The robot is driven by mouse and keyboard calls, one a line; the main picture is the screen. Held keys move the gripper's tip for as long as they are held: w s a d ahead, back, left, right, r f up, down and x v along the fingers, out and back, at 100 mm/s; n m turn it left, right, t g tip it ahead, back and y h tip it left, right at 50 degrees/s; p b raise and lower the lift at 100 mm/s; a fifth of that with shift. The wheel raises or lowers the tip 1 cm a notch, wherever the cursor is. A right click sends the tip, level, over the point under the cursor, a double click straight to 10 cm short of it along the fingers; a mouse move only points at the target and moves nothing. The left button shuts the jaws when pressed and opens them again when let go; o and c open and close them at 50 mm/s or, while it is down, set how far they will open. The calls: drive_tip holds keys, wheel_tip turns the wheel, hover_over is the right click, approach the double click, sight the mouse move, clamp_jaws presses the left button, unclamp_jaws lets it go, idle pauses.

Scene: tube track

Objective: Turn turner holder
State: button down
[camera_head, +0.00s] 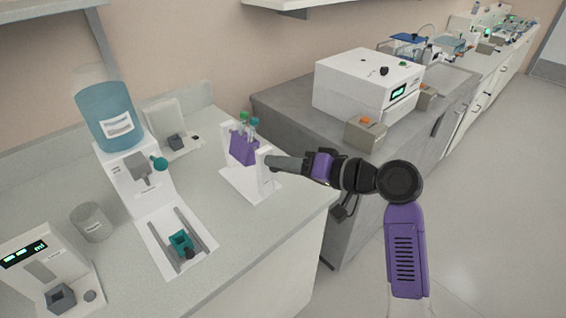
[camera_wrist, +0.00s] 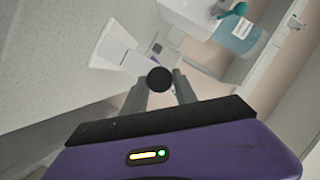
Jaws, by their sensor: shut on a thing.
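The turner holder is a white stand (camera_head: 231,186) with two uprights and a purple tube block (camera_head: 243,149) between them. Tubes with green and teal caps stick up from the block, which looks roughly upright or slightly tilted. My gripper (camera_head: 270,162) reaches in from the right, at the stand's right upright. In the wrist view its two fingers are shut on a round black knob (camera_wrist: 159,79) at the holder's side. The white stand also shows in the wrist view (camera_wrist: 113,47), behind the knob. In the head view the fingers hide the knob.
Left on the counter stand a blue-bottle dispenser (camera_head: 107,120), a grey cup (camera_head: 91,222), a white device with a display (camera_head: 45,270) and a rail tray with a teal carriage (camera_head: 180,243). A white box machine (camera_head: 367,83) stands on the darker bench.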

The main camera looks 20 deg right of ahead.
drive_tip(key=shift+s+a+n+h, duration=0.15)
drive_tip(key=shift+n+h, duration=0.65)
drive_tip(key=shift+n, duration=0.4)
drive_tip(key=shift+f, duration=0.1)
drive_tip(key=c, duration=1.1)
unclamp_jaws()
drive_tip(key=shift+o, duration=0.2)
drive_tip(key=v, duration=0.7)
drive_tip(key=shift+s+d+r, duration=0.2)
drive_tip(key=shift+s, duration=0.1)
